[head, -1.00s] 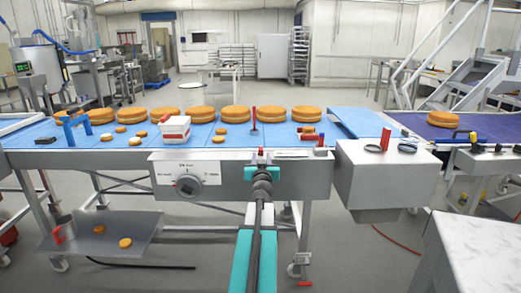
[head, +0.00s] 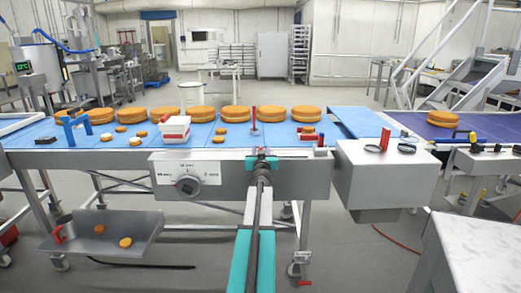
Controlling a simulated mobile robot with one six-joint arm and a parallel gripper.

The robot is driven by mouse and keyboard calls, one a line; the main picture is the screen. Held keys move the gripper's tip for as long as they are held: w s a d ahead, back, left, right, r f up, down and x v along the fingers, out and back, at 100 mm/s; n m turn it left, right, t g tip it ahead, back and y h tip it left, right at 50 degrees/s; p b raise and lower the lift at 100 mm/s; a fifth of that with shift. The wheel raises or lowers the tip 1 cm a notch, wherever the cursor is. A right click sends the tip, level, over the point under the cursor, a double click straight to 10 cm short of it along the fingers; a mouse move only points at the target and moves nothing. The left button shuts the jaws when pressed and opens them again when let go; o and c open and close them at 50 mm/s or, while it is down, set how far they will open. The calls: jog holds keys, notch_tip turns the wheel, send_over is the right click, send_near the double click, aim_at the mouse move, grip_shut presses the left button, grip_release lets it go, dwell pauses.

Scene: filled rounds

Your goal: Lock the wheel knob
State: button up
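A caster wheel (head: 293,269) stands on the floor under the frame, right of my arm. My gripper (head: 262,156), with teal parts, is at the conveyor's front edge, right of the dial and apart from it. My wrist and arm hide most of the gripper, so its opening cannot be told. No held thing can be made out.
The blue conveyor (head: 345,122) carries several orange rounds, a white-and-red box (head: 175,130) and a red upright piece (head: 254,119). A grey box (head: 385,180) juts out at right. A low tray (head: 105,235) hangs at left. A pale worktop (head: 480,245) stands at near right.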

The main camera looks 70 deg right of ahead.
jog(key=shift+x, duration=0.85)
jog(key=shift+c, duration=0.2)
grip_shut()
